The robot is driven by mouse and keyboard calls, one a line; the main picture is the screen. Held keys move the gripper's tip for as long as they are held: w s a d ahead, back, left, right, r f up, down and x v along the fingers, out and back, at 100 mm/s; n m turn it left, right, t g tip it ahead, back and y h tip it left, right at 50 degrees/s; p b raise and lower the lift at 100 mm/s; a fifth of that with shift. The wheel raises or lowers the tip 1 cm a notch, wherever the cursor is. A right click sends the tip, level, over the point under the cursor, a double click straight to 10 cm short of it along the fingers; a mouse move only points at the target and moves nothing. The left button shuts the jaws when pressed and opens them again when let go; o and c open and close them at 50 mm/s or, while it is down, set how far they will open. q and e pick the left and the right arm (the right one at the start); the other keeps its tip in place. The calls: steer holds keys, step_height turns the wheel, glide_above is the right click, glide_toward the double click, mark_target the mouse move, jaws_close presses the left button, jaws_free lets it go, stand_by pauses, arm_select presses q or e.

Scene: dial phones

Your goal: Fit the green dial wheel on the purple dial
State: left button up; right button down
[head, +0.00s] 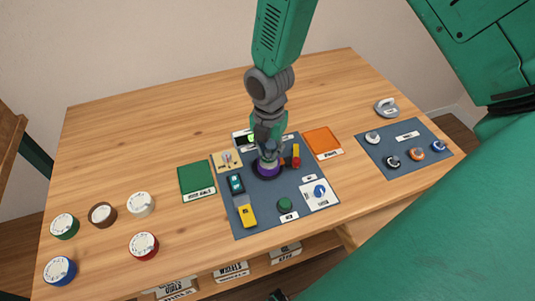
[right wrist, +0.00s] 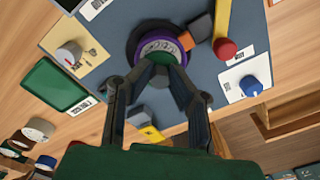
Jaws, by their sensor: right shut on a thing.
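The purple dial (head: 268,170) sits on the blue-grey mat (head: 247,178) in the middle of the table. In the right wrist view the purple dial (right wrist: 153,43) shows its purple rim and a pale marked ring. My right gripper (head: 268,155) points down over it. In the right wrist view the right gripper (right wrist: 165,65) has its fingertips at the dial, shut on a small dark green piece (right wrist: 158,57), seemingly the green dial wheel, largely hidden between them. Whether it is seated cannot be told. My left gripper is not in view.
Several round dials stand at left, including a green one (head: 64,226) and a red one (head: 144,246). A green pad (head: 196,178) and an orange pad (head: 322,142) flank the mat. A red-and-yellow part (head: 296,158) is close right of the dial. Another mat (head: 375,155) holds several knobs.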

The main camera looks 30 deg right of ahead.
mark_target(269, 151)
steer(key=shift+d+f, duration=0.2)
steer(key=shift+f, duration=0.95)
steer(key=shift+a, duration=0.15)
steer(key=shift+f, duration=0.15)
steer(key=c, duration=1.5)
jaws_free()
steer(key=shift+s+a, duration=0.1)
steer(key=shift+a, duration=0.05)
step_height(269, 151, up, 12)
steer(key=shift+r, duration=0.2)
